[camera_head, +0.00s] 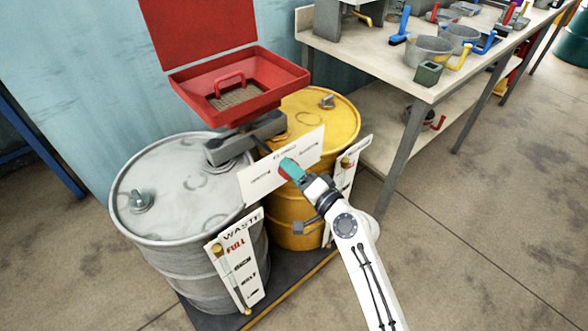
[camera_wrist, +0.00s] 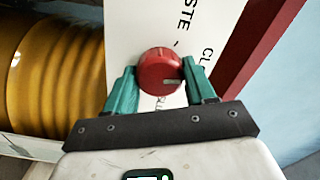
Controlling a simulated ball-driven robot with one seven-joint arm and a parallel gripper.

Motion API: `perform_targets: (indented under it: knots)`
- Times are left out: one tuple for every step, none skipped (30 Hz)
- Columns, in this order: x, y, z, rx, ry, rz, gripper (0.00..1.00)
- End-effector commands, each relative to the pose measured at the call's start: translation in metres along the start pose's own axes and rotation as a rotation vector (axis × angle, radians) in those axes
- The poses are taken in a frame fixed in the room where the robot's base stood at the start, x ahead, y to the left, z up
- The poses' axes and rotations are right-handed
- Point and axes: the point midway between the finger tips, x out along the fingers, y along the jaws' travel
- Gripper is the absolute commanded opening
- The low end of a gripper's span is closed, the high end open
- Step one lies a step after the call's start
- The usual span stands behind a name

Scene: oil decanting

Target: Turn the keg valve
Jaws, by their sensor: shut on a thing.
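The keg valve is a round red knob (camera_wrist: 160,72) with a pale mark near its right edge. It is mounted on a white lettered plate (camera_head: 283,164), which stands between the grey drum and the yellow drum. The plate fills much of the wrist view (camera_wrist: 140,28). My gripper (camera_head: 289,169) reaches the plate in the head view. In the wrist view its two green fingers (camera_wrist: 158,88) are shut on the knob from both sides. In the head view the fingers largely hide the knob.
A red funnel box (camera_head: 290,76) with a raised lid stands above the drums. The grey drum (camera_head: 165,185) is at left, the yellow drum (camera_head: 345,112) behind the plate. A workbench (camera_head: 395,62) with pots stands at upper right. Floor at lower right is clear.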

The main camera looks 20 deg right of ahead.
Motion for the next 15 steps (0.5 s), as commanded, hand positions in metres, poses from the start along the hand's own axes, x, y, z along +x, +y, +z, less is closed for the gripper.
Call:
perform_targets:
  knots:
    - [-0.0003, -0.0008, -0.0019, 0.03, 0.003, 0.001, 0.24]
    - [-0.0003, -0.0007, -0.002, 0.048, 0.003, 0.001, 0.24]
    - [-0.0003, -0.0006, -0.0021, 0.07, 0.003, 0.001, 0.24]
    - [-0.0003, -0.0006, -0.0021, 0.087, 0.004, 0.001, 0.24]
    - [-0.0003, -0.0005, -0.0021, 0.101, 0.004, 0.001, 0.24]
    - [-0.0003, -0.0004, -0.0021, 0.119, 0.004, 0.001, 0.24]
    - [-0.0003, -0.0003, -0.0021, 0.131, 0.004, 0.001, 0.24]
    - [-0.0003, -0.0001, -0.0021, 0.141, 0.004, 0.001, 0.24]
    - [-0.0003, 0.0001, -0.0021, 0.154, 0.004, 0.001, 0.24]
    - [-0.0003, 0.0003, -0.0021, 0.162, 0.004, 0.001, 0.24]
    - [-0.0003, 0.0004, -0.0021, 0.17, 0.005, 0.001, 0.24]
    - [-0.0003, 0.0005, -0.0021, 0.178, 0.005, 0.001, 0.24]
    - [-0.0003, 0.0007, -0.0021, 0.183, 0.005, 0.001, 0.24]
    - [-0.0002, 0.0008, -0.0021, 0.187, 0.005, 0.001, 0.24]
    - [-0.0002, 0.0008, -0.0021, 0.192, 0.005, 0.001, 0.24]
